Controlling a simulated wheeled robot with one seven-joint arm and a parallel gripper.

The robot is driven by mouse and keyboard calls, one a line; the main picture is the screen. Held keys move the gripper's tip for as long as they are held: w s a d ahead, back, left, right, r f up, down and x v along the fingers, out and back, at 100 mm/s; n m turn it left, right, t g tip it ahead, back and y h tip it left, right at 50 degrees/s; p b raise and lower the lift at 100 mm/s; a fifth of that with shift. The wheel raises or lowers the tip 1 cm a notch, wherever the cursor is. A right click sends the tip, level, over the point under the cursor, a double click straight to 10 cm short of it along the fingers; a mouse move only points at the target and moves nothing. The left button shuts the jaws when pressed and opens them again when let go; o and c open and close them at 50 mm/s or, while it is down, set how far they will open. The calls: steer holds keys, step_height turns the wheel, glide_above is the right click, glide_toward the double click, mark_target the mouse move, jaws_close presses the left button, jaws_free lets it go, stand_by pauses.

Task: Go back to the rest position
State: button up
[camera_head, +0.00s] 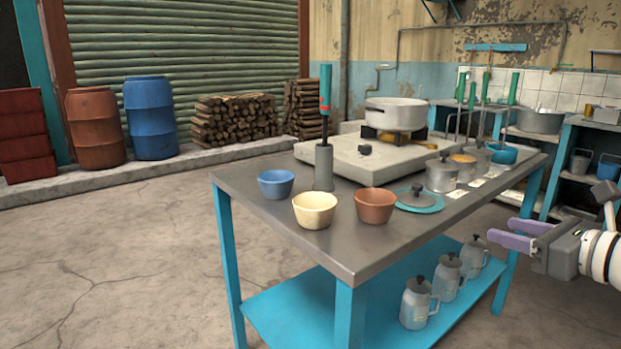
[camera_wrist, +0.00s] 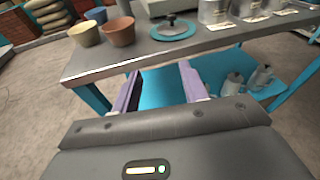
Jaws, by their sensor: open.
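My gripper (camera_head: 518,234) is at the right side of the head view, off the right side of the table and clear of it. Its two purple fingers are spread apart with nothing between them. In the wrist view the gripper (camera_wrist: 160,82) points toward the table's edge and blue lower shelf. The metal-topped table (camera_head: 330,236) has blue legs.
A white pot (camera_head: 396,113) sits on the stove (camera_head: 350,160). A green-handled tool stands in a grey holder (camera_head: 324,168). Metal canisters (camera_head: 441,175) stand at the right. Jugs (camera_head: 416,303) stand on the lower shelf (camera_head: 285,305). The floor at left is free.

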steer(key=s+a+f+n+g, duration=0.3)
steer(key=a+f+n, duration=0.25)
steer(key=a, duration=0.25)
steer(key=s+a+f+n+g, duration=0.3)
steer(key=a+f+n+g, duration=0.1)
steer(key=a+n, duration=0.3)
steer(key=s+a+f+n+h, duration=0.1)
steer(key=s+f+n+h, duration=0.2)
steer(key=n, duration=0.5)
steer(key=s+a+f+n+g+h, duration=0.1)
steer(key=s+f+n+h, duration=0.2)
steer(key=n, duration=0.6)
steer(key=s+f, duration=0.2)
steer(key=s, duration=0.1)
steer(key=shift+s+a+h, duration=0.4)
